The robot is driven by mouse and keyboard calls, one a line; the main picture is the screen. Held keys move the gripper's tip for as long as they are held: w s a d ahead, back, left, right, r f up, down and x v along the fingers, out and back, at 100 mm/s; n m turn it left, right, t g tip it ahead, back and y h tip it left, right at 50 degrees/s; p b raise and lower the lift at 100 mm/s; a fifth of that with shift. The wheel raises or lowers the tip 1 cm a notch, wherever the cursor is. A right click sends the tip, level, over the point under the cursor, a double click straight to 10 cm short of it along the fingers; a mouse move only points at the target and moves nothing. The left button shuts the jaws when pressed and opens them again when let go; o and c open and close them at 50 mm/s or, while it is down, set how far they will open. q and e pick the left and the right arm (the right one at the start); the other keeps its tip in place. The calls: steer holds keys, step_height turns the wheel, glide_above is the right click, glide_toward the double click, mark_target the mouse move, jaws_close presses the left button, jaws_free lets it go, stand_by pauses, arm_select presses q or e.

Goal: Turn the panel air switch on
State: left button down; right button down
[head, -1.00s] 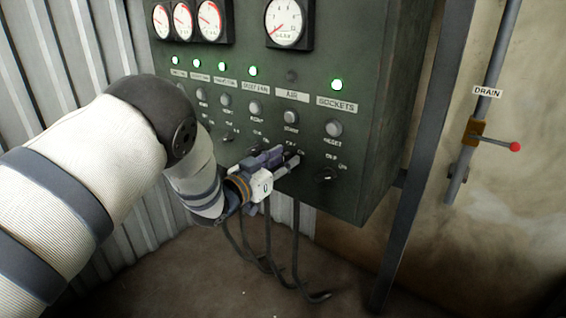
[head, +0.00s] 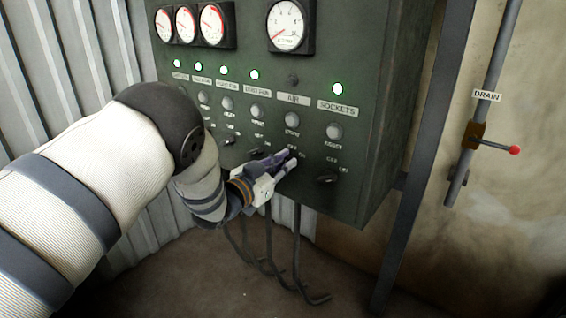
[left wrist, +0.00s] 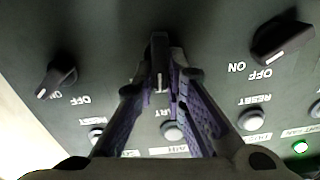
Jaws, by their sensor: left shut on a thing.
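The air switch is a black rotary knob (left wrist: 160,62) with a white pointer line, in the middle of the left wrist view. It sits in the AIR column of the green panel (head: 372,110), below the AIR label (head: 293,98). My left gripper (head: 291,160) is at this knob and shut on it; its two purple-padded fingers (left wrist: 160,88) flank the knob in the left wrist view. In the head view the fingers hide most of the knob. The AIR lamp (head: 293,79) is dark. My right gripper is not in view.
The sockets knob (head: 327,178) is right of my gripper, and another knob (left wrist: 282,40) is on its other side. The other columns' lamps glow green. Cables (head: 297,250) hang below the panel. A drain lever (head: 495,145) is at the right.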

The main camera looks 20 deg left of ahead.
arm_select(q)
steer(key=shift+s+d+f+m+p, duration=0.1)
steer(key=shift+d+m+p, duration=0.05)
steer(key=shift+m, duration=1.5)
steer(key=shift+w+d+f+m+p, duration=0.1)
steer(key=shift+m+p, duration=0.1)
steer(key=shift+m, duration=1.4)
steer(key=shift+s+d+m+p, duration=0.1)
steer(key=shift+d+m+p, duration=0.05)
steer(key=shift+m, duration=1.5)
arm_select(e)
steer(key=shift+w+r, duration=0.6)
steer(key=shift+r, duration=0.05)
arm_select(q)
steer(key=c, duration=1.6)
jaws_free()
steer(key=shift+c, duration=0.2)
steer(key=shift+f, duration=0.1)
steer(key=v, duration=1.2)
